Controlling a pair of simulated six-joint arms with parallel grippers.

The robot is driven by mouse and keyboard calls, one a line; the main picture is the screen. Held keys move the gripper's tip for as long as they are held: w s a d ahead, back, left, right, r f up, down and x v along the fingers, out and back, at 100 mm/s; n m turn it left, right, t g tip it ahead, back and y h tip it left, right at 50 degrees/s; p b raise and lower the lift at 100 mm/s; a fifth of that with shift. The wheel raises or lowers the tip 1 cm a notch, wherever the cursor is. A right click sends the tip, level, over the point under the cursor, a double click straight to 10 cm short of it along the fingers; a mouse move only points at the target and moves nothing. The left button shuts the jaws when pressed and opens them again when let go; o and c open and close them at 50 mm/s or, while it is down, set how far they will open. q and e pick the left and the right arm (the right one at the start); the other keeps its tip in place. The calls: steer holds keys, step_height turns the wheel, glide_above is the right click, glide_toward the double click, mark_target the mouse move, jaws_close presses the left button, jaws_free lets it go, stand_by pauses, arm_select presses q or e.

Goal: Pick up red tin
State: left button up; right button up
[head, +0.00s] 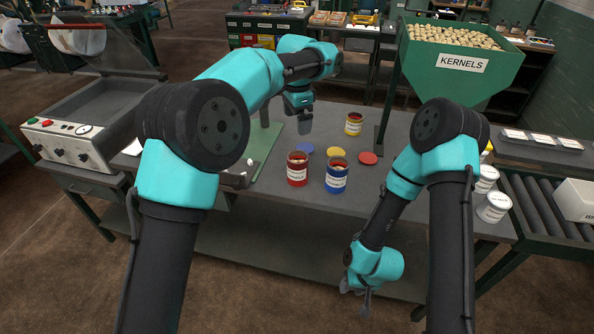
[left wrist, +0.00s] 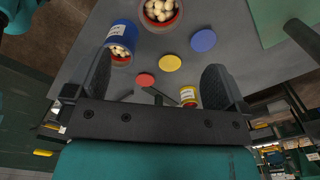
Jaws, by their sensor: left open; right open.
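The red tin (head: 297,170) stands open on the grey workbench (head: 270,204), with pale contents and a white label. In the left wrist view the red tin (left wrist: 160,14) shows at the top edge, partly cut off, with round pale pieces inside. My left gripper (head: 304,123) is above the bench, behind the red tin and apart from it. Its fingers are open and empty in the left wrist view (left wrist: 158,78). My right gripper (head: 357,294) hangs low in front of the bench, away from the tins, and is open.
A blue tin (head: 337,175) stands close right of the red tin; a yellow tin (head: 353,124) is farther back. Blue (head: 304,149), yellow (head: 336,151) and red (head: 368,158) discs lie flat between. A green kernels hopper (head: 462,66) rises at right, white tins (head: 493,207) below.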

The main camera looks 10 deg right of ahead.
arm_select(q)
steer(key=shift+f, duration=0.15)
glide_toward(297, 152)
steer(key=s+f, duration=0.1)
steer(key=f, duration=0.1)
steer(key=s+f, duration=0.1)
steer(key=f, duration=0.1)
steer(key=s+f, duration=0.1)
steer(key=f, duration=0.1)
steer(key=shift+s+a+f, duration=0.25)
steer(key=shift+s+f, duration=0.05)
steer(key=shift+f, duration=0.05)
steer(key=shift+f, duration=0.15)
steer(key=shift+w+f, duration=0.1)
steer(key=shift+f, duration=2.4)
steer(key=c, duration=1)
